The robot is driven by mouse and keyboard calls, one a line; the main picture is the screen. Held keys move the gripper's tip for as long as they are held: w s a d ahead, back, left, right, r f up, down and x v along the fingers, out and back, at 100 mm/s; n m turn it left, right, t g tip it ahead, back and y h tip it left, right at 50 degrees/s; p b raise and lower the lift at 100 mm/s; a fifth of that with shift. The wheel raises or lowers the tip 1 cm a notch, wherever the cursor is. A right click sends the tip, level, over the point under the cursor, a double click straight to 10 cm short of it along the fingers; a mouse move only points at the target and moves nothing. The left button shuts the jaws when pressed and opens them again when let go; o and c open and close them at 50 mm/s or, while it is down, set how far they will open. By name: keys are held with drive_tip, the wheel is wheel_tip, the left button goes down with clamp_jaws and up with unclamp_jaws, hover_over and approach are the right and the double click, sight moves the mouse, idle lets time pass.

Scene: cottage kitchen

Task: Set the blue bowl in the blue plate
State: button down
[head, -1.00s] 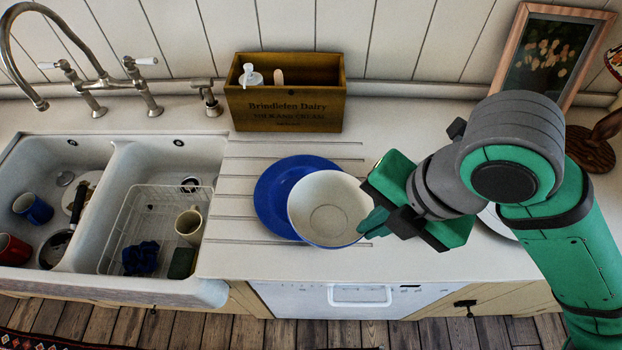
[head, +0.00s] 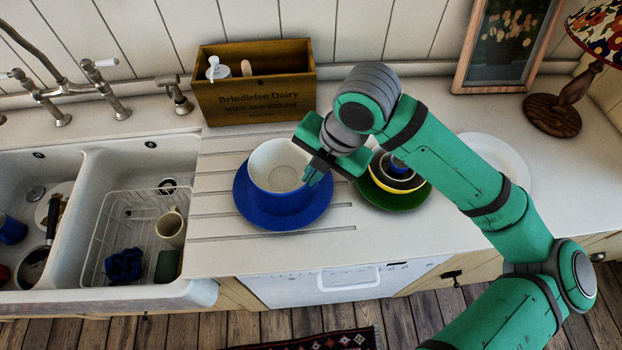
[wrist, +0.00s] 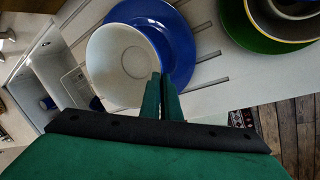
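The blue bowl (head: 277,166), white inside with a blue outer side, is upright over the blue plate (head: 287,217) on the grooved drainboard. The plate shows around its front and sides; I cannot tell whether the bowl's base touches it. My gripper (head: 308,178) is shut on the bowl's right rim. In the wrist view, the two fingertips (wrist: 161,92) are close together at the rim of the bowl (wrist: 115,62), and the plate (wrist: 178,38) shows beyond it. The bowl hides the plate's middle.
Right of the plate, a green plate (head: 397,203) carries stacked bowls, partly behind my arm. A white plate (head: 505,165) lies farther right. A wooden crate (head: 256,102) stands behind. The double sink with a wire rack (head: 118,262) is left. The counter in front is clear.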

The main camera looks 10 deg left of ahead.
drive_tip(key=x, duration=0.3)
drive_tip(key=shift+w+d+f, duration=0.2)
drive_tip(key=shift+f, duration=0.25)
drive_tip(key=shift+s+a+f, duration=0.1)
drive_tip(key=shift+s, duration=0.05)
drive_tip(key=shift+f, duration=0.3)
drive_tip(key=c, duration=2)
unclamp_jaws()
drive_tip(key=w+v, duration=0.1)
drive_tip(key=v, duration=1.1)
drive_tip(key=shift+s+r, duration=0.3)
drive_tip(key=shift+s, duration=0.15)
